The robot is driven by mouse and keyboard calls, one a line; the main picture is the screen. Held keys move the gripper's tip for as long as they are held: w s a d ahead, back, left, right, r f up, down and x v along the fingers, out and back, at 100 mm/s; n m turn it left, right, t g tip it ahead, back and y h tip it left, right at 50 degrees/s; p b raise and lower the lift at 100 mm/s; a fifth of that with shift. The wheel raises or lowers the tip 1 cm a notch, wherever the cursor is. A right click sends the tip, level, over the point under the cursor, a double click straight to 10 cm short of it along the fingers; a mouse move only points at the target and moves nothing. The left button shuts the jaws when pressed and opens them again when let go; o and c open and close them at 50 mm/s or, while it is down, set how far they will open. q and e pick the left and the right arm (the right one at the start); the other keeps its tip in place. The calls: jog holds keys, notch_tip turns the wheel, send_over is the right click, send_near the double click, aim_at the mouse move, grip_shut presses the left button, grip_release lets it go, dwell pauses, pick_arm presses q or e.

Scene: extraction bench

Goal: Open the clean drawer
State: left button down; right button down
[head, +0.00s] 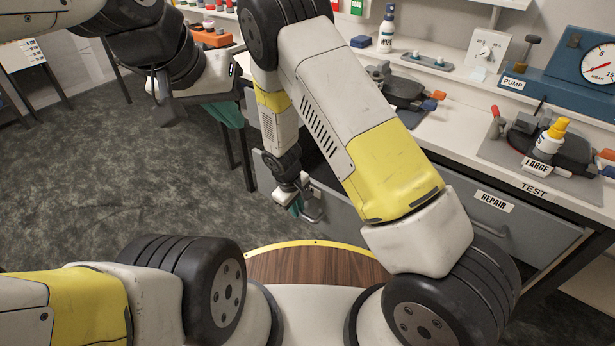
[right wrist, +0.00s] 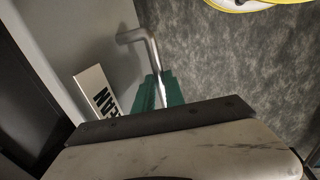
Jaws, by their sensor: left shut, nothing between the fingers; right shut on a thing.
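The clean drawer (head: 345,212) has a grey front, and it stands out from the bench with a dark gap behind its top edge. In the right wrist view its white label (right wrist: 98,92) shows partly, next to the metal bar handle (right wrist: 142,38). My right gripper (head: 296,206) is at this handle; its green fingers (right wrist: 160,92) are shut on the bar. My right forearm hides much of the drawer in the head view. My left gripper (head: 228,114) is shut and empty, raised beside the bench's left end.
The repair drawer (head: 500,207) is to the right under the bench. The benchtop (head: 440,135) carries a pump with a gauge (head: 597,65), a yellow-capped bottle (head: 551,137) and small fixtures. An orange item (head: 212,38) lies at the back left. The floor at left is clear.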

jog(key=shift+s+a, duration=0.35)
jog(key=shift+s, duration=0.2)
jog(key=c, duration=1.4)
grip_release()
jog(key=shift+r, duration=0.1)
notch_tip(320, 180, up, 8)
jog(key=s, duration=0.1)
jog(key=shift+a+f, duration=0.25)
jog(key=shift+a, duration=0.2)
